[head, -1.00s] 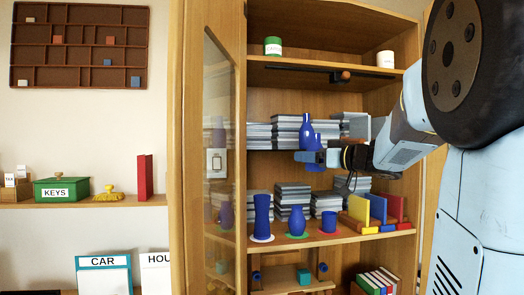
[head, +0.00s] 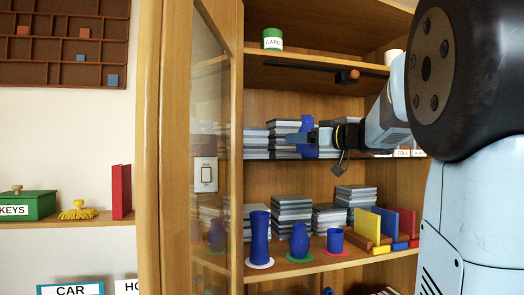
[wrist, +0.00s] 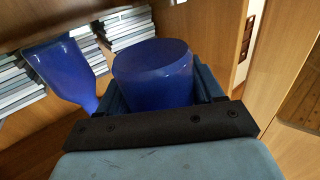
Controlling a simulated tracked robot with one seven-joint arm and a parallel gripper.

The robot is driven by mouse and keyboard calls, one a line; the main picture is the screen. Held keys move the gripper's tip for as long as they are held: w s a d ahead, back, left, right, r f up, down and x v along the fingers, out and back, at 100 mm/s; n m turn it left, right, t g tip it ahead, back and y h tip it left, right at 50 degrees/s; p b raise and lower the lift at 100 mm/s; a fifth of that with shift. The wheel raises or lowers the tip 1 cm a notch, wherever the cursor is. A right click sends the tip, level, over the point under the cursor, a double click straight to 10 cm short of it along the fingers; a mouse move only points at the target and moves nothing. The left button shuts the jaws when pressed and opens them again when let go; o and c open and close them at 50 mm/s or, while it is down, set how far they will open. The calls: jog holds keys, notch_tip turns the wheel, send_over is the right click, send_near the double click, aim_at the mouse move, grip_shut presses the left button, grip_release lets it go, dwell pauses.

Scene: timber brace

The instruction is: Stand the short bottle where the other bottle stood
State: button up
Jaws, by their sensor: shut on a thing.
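My gripper (head: 306,138) is at the middle shelf of the open cabinet, in front of the stacks there. It is shut on a blue bottle, whose round flat end (wrist: 152,65) shows between the fingers in the wrist view. A second blue bottle (wrist: 65,72) shows just left of it in that view, apart from the gripper. In the head view the blue shapes overlap around my gripper, and I cannot tell them apart. On the lower shelf, a blue bottle (head: 299,241) stands on a green disc (head: 300,257).
A tall blue vase (head: 260,238) on a white disc and a blue cup (head: 335,240) on a red disc flank the green disc. The glazed cabinet door (head: 208,110) is at the left. A green tin (head: 272,39) stands above.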

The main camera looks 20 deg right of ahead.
jog(key=x, duration=1.1)
jog(key=shift+s+a, duration=0.1)
jog(key=shift+a, duration=0.35)
jog(key=x, duration=0.2)
jog(key=f+x, duration=0.1)
jog(key=x, duration=0.1)
jog(key=shift+s+f, duration=0.15)
jog(key=shift+f, duration=0.05)
jog(key=shift+f, duration=0.1)
jog(key=o, duration=1.2)
